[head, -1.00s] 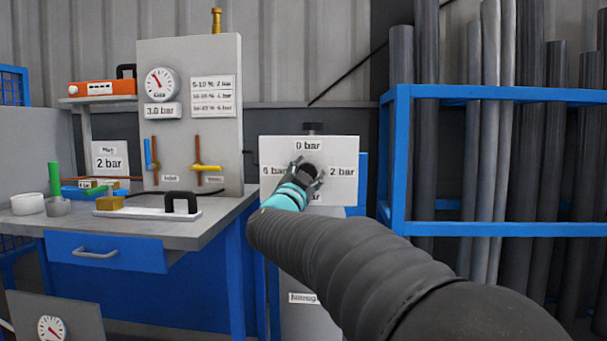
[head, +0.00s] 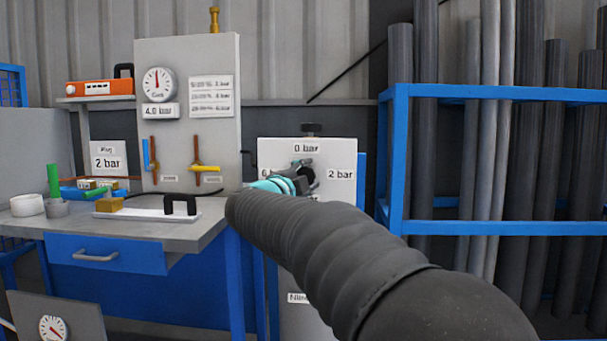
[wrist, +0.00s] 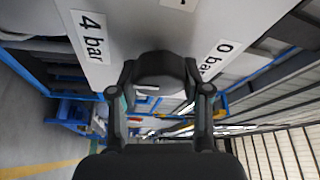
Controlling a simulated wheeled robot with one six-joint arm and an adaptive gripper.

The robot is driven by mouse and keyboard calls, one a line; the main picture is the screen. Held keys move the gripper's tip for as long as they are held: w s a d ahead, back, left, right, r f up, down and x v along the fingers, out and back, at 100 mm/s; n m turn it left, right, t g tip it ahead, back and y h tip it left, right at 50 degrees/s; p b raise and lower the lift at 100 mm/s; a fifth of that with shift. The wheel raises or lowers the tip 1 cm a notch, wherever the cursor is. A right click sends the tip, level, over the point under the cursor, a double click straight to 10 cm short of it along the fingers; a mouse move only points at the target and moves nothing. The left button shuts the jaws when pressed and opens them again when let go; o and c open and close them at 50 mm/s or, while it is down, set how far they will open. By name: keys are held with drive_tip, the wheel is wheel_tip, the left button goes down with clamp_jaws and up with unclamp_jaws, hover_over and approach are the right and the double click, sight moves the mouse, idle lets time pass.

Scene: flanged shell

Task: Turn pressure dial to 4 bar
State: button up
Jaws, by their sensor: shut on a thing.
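The pressure dial is a dark round knob (wrist: 161,73) on a white panel (head: 330,150) with bar labels around it. In the head view the labels 0 bar (head: 307,148) at the top and 2 bar (head: 341,174) at the right show; the left label is mostly covered and the bottom one is hidden. In the wrist view the 4 bar label (wrist: 90,38) and 0 bar label (wrist: 217,60) show. My gripper (head: 304,174) is shut on the knob, one finger on each side. The gauge (head: 158,84) on the grey board has a 4.0 bar readout (head: 159,111) below it.
A workbench (head: 205,232) with a grey top stands at the left, holding a sign reading 2 bar (head: 108,159) and small parts. A blue rack (head: 395,165) with upright grey pipes stands close at the right of the panel.

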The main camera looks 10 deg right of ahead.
drive_tip(key=shift+a, duration=0.15)
idle(0.3)
drive_tip(key=o, duration=1.2)
drive_tip(key=shift+w+a, duration=0.1)
drive_tip(key=shift+a, duration=0.05)
drive_tip(key=shift+c, duration=0.2)
drive_tip(key=shift+d, duration=0.2)
drive_tip(key=v, duration=1.2)
